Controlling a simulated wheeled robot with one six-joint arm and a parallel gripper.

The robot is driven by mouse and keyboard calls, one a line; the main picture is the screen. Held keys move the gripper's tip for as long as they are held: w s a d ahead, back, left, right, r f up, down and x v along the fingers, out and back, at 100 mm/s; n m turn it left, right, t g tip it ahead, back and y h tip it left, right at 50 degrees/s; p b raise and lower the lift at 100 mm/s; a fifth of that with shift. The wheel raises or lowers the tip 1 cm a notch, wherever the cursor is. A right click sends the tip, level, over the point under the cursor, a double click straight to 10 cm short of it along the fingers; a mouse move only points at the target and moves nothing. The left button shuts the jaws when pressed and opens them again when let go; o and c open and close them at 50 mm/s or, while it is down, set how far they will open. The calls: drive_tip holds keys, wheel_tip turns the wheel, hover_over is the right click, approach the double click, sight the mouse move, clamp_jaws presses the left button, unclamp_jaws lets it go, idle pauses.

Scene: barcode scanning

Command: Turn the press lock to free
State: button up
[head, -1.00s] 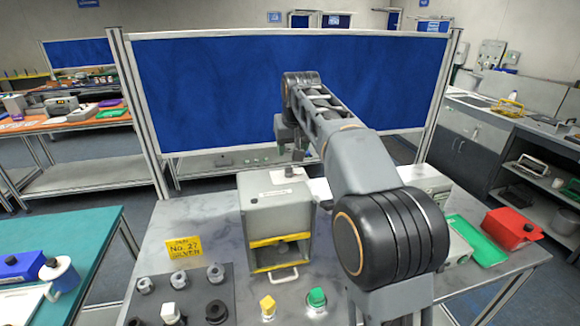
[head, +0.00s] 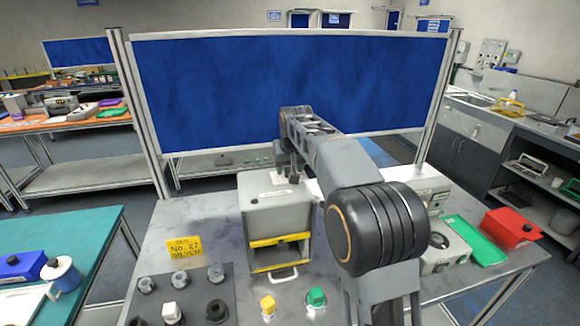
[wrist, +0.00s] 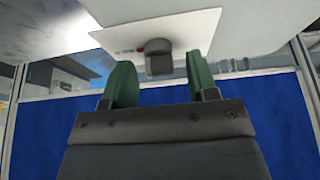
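The press (head: 268,216) is a grey box with yellow edging and a front handle, on the bench. Its lock is a small dark grey knob (wrist: 159,63) on a pale plate (wrist: 205,32) in the wrist view, with a small red mark and tiny unreadable lettering beside it. My gripper (wrist: 161,70) is open, its two green fingers on either side of the knob with gaps showing. Whether the fingertips reach down past the knob is unclear. In the head view my gripper (head: 287,166) is just above the press top, and the lock is hard to make out.
A yellow button (head: 268,304) and a green button (head: 316,298) are in front. A panel of knobs (head: 222,290) is front left. A green tray (head: 472,242) and red box (head: 511,228) lie right.

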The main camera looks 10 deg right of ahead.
drive_tip(key=c, duration=0.9)
drive_tip(key=shift+o, duration=0.2)
drive_tip(key=n+y+p, duration=0.1)
drive_tip(key=n, duration=0.2)
drive_tip(key=shift+d+r+n, duration=0.1)
drive_tip(key=shift+d+n, duration=0.05)
drive_tip(key=shift+n, duration=0.25)
drive_tip(key=n+y+p, duration=0.1)
drive_tip(key=n, duration=0.1)
drive_tip(key=n+g+y, duration=0.1)
drive_tip(key=n, duration=0.2)
drive_tip(key=shift+w+d+n+p, duration=0.1)
drive_tip(key=shift+w+n+p, duration=0.05)
drive_tip(key=shift+n+p, duration=0.2)
drive_tip(key=n+g+y+p, duration=0.1)
drive_tip(key=n+g+p, duration=0.1)
drive_tip(key=n, duration=0.2)
drive_tip(key=shift+w, duration=0.1)
drive_tip(key=shift+w+n+g+p, duration=0.1)
drive_tip(key=shift+n+g+p, duration=0.55)
drive_tip(key=shift+n, duration=1.7)
drive_tip(key=o, duration=0.9)
